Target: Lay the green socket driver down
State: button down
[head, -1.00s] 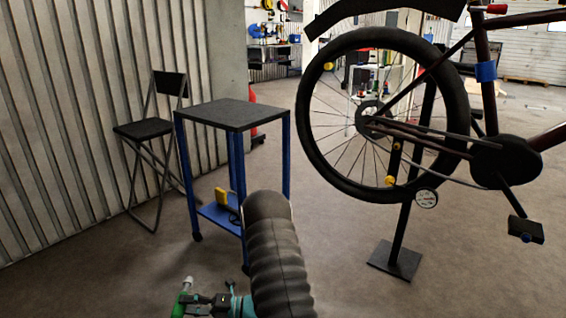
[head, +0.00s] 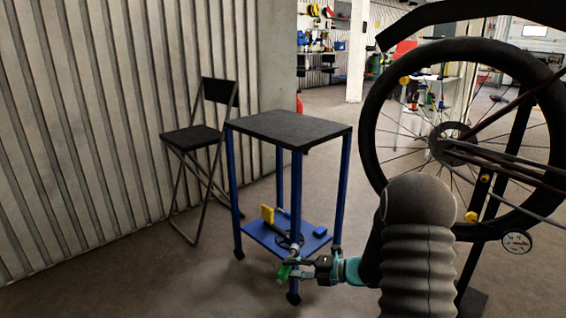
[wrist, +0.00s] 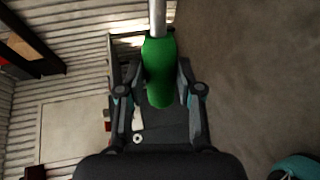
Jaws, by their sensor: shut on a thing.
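The green socket driver (wrist: 160,75) is held between the fingers of my gripper (wrist: 160,92) in the wrist view, its metal shaft pointing toward the top edge. In the head view the green driver (head: 284,271) shows small at the end of my gripper (head: 297,268), in front of a leg of the blue cart. My gripper is shut on its green handle. The cart's black top (head: 290,128) is bare and stands higher in the picture than my gripper. The shaft tip is cut off in the wrist view.
The cart's blue lower shelf (head: 318,243) holds a yellow item (head: 267,214) and dark things. A black folding chair (head: 195,137) stands left of the cart by the corrugated wall (head: 80,120). The bicycle wheel (head: 365,130) on its stand is at the right.

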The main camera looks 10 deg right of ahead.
jog(key=w+a+r+n+g+h, duration=0.2)
jog(key=r+n+g+h, duration=0.35)
jog(key=r+n, duration=0.4)
jog(key=w+a+r+n+g+h, duration=0.15)
jog(key=r+n+g+h, duration=0.4)
jog(key=r, duration=0.65)
jog(key=w+d+r+n+t+y, duration=0.1)
jog(key=d+r+n+t, duration=0.3)
jog(key=r+n, duration=0.4)
jog(key=w+d+r+n+t+y, duration=0.1)
jog(key=w+d+r+n+t, duration=0.2)
jog(key=r+n+t, duration=0.4)
jog(key=shift+d+r+n+y, duration=0.3)
jog(key=shift+d+r+n, duration=0.1)
jog(key=shift+d+r, duration=0.25)
